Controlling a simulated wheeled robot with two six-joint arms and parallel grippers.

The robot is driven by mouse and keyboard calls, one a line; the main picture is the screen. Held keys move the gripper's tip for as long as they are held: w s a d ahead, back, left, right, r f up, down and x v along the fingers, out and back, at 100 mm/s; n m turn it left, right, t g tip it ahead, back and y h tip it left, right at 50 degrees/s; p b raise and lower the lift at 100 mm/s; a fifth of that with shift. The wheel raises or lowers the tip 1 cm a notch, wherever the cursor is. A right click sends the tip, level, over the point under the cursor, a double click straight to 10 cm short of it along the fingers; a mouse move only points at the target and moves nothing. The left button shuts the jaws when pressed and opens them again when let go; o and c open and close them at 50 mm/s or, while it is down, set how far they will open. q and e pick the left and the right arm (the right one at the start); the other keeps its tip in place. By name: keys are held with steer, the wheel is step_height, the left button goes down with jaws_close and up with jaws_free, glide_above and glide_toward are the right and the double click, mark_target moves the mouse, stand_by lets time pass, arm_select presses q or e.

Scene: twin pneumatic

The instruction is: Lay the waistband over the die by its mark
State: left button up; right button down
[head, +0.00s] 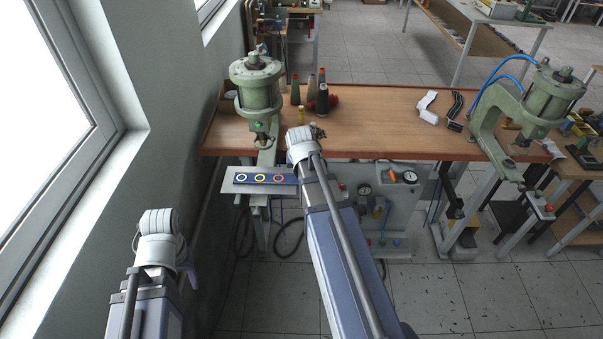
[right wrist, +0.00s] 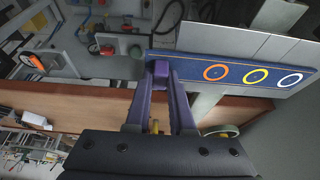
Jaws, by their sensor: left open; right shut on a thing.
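A dark blue strip with an orange, a yellow and a white ring, which looks like the waistband (head: 269,179), is at a grey plate (head: 231,187) in front of the left green press (head: 257,92). It also shows in the right wrist view (right wrist: 235,74). My right gripper (right wrist: 160,72) is shut at the strip's end away from the white ring; its purple fingertips hide the grasped part. In the head view my right arm hides this gripper. My left gripper (head: 189,270) is open, low at the left and apart from the strip. I cannot clearly make out the die.
A grey panel with gauges (head: 385,205) is below. A window wall stands close at the left.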

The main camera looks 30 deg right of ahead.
steer(key=shift+f, duration=0.15)
steer(key=c, duration=0.7)
jaws_free()
steer(key=p+v, duration=0.7)
steer(key=v, duration=0.1)
steer(key=shift+w, duration=0.1)
steer(key=s+a+f+n+g+b, duration=0.1)
steer(key=s+a+f+n+b, duration=0.1)
steer(key=a, duration=0.7)
steer(key=s+a+f+n+g+b, duration=0.1)
steer(key=s+a+f+n+b, duration=0.2)
steer(key=s+a, duration=0.4)
steer(key=s+a+f+n+g+y+b, duration=0.1)
steer(key=s+a+f+n, duration=0.3)
steer(key=a, duration=0.9)
steer(key=shift+s+n+g+b, duration=0.55)
steer(key=shift+n+g+b, duration=0.05)
steer(key=shift+b, duration=0.1)
